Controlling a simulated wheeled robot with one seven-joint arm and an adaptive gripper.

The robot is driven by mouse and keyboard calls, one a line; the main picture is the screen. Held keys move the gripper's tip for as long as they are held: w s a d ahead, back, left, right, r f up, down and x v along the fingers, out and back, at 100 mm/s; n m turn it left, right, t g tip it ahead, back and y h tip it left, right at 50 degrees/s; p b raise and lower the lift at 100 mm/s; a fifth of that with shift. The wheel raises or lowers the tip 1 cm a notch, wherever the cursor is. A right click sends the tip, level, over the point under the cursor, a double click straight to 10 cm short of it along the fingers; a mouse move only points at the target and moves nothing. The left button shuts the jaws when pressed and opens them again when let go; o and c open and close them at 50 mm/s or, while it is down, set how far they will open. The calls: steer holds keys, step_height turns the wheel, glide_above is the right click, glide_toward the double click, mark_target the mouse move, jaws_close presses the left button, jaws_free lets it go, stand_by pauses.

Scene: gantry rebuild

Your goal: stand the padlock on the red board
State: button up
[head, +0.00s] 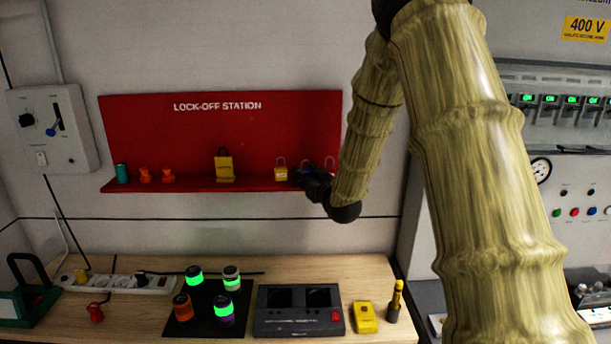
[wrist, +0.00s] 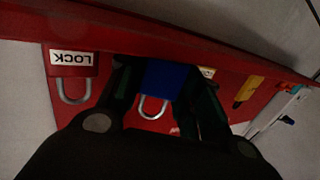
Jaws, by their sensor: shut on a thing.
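The red board (head: 160,140), lettered LOCK-OFF STATION, hangs on the wall with a ledge along its bottom. My gripper (head: 316,183) is at the right part of this ledge. In the wrist view, which looks upside down, my gripper (wrist: 163,85) is shut on a blue padlock (wrist: 166,76), with a finger on each side and its grey shackle pointing away from the ledge. The blue padlock appears upright at the ledge; whether its base touches is hidden. A red padlock labelled LOCK (wrist: 74,62) stands beside it, apart from the fingers.
A yellow lockout piece (head: 224,166), orange pieces (head: 146,175) and a teal cylinder (head: 122,173) stand farther left. The wooden bench (head: 385,275) below holds a dark tester (head: 299,310) and other items.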

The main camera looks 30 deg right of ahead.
steer(key=o, duration=1.1)
steer(key=shift+c, duration=0.2)
steer(key=shift+r, duration=0.15)
steer(key=shift+s+f, duration=0.2)
steer(key=s+a+b, duration=0.1)
steer(key=s+b, duration=0.4)
steer(key=s, duration=0.6)
steer(key=shift+s+a+r+b, duration=0.25)
steer(key=shift+a+r+b, duration=0.1)
steer(key=shift+a+r, duration=0.05)
